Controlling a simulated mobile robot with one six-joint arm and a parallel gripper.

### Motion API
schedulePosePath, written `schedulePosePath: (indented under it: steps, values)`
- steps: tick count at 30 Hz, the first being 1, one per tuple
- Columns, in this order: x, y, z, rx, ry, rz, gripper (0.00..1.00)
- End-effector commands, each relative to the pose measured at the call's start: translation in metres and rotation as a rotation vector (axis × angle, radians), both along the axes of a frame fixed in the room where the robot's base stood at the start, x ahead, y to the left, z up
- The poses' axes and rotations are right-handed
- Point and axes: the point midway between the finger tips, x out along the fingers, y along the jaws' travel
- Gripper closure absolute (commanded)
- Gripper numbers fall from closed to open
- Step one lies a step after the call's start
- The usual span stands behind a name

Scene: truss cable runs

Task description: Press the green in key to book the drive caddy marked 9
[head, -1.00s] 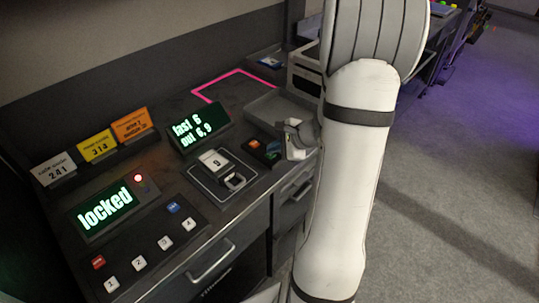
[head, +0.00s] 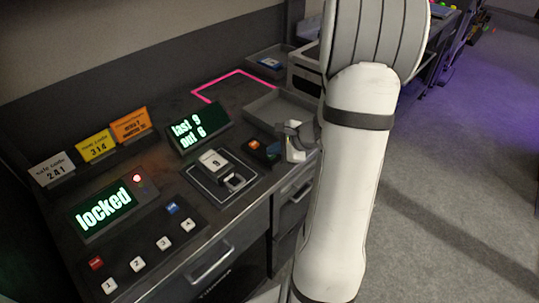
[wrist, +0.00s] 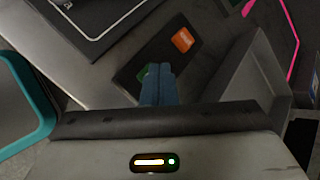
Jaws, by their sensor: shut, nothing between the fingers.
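The drive caddy marked 9 (head: 214,160) lies on the outlined dark pad on the bench in the head view. To its right is a small dark key panel with an orange key (head: 254,144); the wrist view shows this orange key (wrist: 183,39) clearly. The green in key (wrist: 144,73) shows only in part in the wrist view, beside and behind my fingertips. My gripper (wrist: 159,68) is shut and empty, its tips over the green key; I cannot tell whether they touch it. The small display (head: 199,128) reads "last 9" and "out 6".
A "locked" display (head: 104,210) with a red light stands at left above numbered keys (head: 137,264). White, yellow and orange code cards stand behind. A grey tray (head: 262,106) is near my gripper, and a pink outlined area (head: 236,76) lies behind it.

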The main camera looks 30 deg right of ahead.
Motion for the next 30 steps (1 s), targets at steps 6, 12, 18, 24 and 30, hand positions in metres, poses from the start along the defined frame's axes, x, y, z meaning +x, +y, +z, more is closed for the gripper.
schedulePosePath:
  steps: [6, 12, 18, 24, 30]
  values:
    - [0.000, 0.000, 0.008, -0.001, 0.000, 0.001, 1.00]
    - [0.000, 0.000, 0.017, 0.000, 0.000, 0.000, 1.00]
    - [0.000, 0.000, 0.016, 0.000, 0.000, 0.000, 1.00]
    - [0.000, 0.000, 0.020, -0.001, 0.000, 0.001, 1.00]
    - [0.000, 0.000, 0.039, -0.001, -0.001, 0.001, 1.00]
